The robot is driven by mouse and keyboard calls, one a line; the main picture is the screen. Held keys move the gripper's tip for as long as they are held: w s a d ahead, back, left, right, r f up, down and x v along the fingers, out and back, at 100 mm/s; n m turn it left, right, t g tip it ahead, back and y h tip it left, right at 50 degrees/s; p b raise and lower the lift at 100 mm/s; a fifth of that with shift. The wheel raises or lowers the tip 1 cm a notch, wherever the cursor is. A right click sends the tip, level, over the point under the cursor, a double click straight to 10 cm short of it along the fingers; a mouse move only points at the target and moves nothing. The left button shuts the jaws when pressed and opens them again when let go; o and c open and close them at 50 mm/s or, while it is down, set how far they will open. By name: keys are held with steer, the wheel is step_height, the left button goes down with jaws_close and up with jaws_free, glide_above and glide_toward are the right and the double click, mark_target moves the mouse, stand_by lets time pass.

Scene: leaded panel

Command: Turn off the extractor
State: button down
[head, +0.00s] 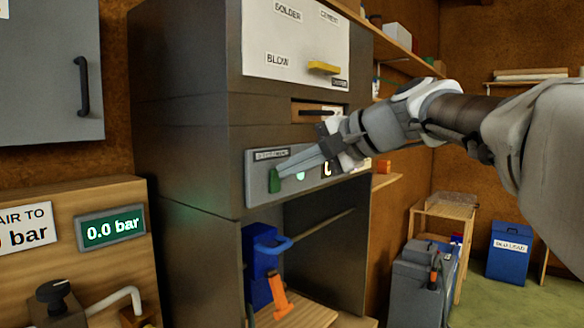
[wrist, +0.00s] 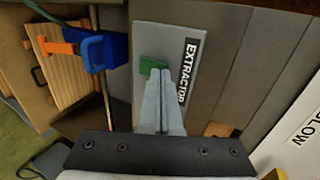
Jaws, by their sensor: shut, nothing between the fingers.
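The extractor panel (head: 256,196) is a light grey plate on the front of a dark cabinet. Its "EXTRACTOR" label (wrist: 188,72) reads clearly in the wrist view. A green switch (head: 274,181) sits at the panel's left end; it also shows in the wrist view (wrist: 147,63). A lit green spot (head: 300,174) is farther right on the panel. My gripper (head: 284,172) is shut and empty, its fingertips at the switch. In the wrist view the fingertips (wrist: 158,73) overlap the switch's lower edge; I cannot tell whether they touch it. My fingers hide part of the panel.
Above the panel are a slot with a dark handle and a white board with a yellow handle (head: 324,68). Below is an open bay with a blue clamp (head: 262,258) and an orange-handled tool (head: 280,294). A wooden gauge board (head: 70,190) stands left.

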steer(key=shift+w+a+r+p, duration=0.15)
steer(key=shift+w+a+p, duration=0.1)
steer(key=shift+a+p, duration=0.1)
steer(key=shift+r+p, duration=0.65)
steer(key=shift+r, duration=0.2)
steer(key=shift+d, duration=0.15)
